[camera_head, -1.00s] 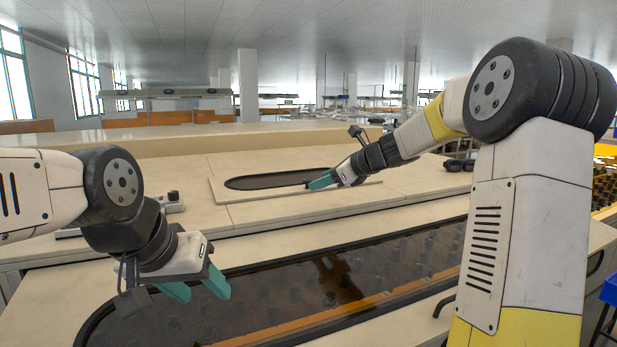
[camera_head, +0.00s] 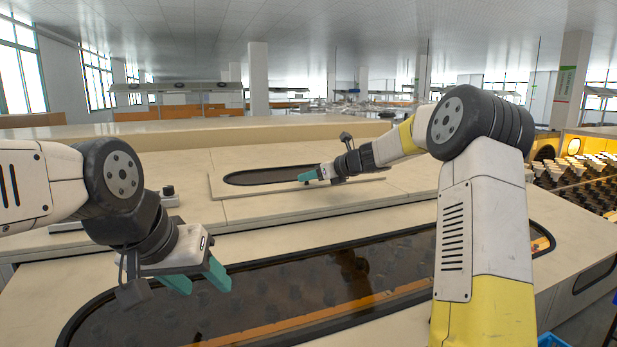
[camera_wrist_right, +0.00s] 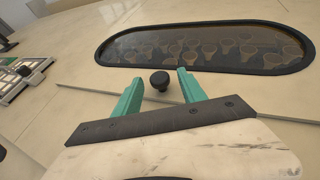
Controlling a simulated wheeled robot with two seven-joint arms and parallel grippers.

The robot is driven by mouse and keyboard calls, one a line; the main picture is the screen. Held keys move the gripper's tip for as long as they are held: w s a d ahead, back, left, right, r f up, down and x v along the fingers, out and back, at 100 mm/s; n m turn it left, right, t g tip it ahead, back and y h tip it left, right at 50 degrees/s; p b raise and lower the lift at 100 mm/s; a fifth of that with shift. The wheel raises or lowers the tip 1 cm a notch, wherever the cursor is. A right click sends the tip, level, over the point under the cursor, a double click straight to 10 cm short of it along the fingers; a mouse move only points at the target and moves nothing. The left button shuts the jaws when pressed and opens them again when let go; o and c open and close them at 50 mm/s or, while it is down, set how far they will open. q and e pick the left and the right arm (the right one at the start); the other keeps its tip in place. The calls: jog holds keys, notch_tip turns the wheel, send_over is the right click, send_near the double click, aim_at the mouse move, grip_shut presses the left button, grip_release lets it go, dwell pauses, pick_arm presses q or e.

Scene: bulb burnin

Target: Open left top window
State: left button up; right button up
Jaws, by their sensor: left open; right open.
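The top window panel is a thin cream sheet (camera_head: 218,190) with a dark oval pane (camera_head: 262,177), lying on the rear step of the machine. In the right wrist view the oval pane (camera_wrist_right: 205,48) shows bulb shapes behind it. A small black round knob (camera_wrist_right: 159,80) stands on the panel's near side. My right gripper (camera_head: 308,176) is open over the panel. In the right wrist view its teal fingers (camera_wrist_right: 158,86) lie either side of the knob, with gaps; contact is not visible. My left gripper (camera_head: 202,284) is open and empty above the front window.
A large dark front window (camera_head: 300,285) covers the lower counter, with bulbs dimly visible beneath. A small fixture with a black knob (camera_head: 168,192) sits left of the panel. Racks of bulbs (camera_head: 580,180) stand at the far right. The counter around the panel is mostly clear.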

jog(key=shift+a, duration=0.1)
grip_shut()
dwell(1.4)
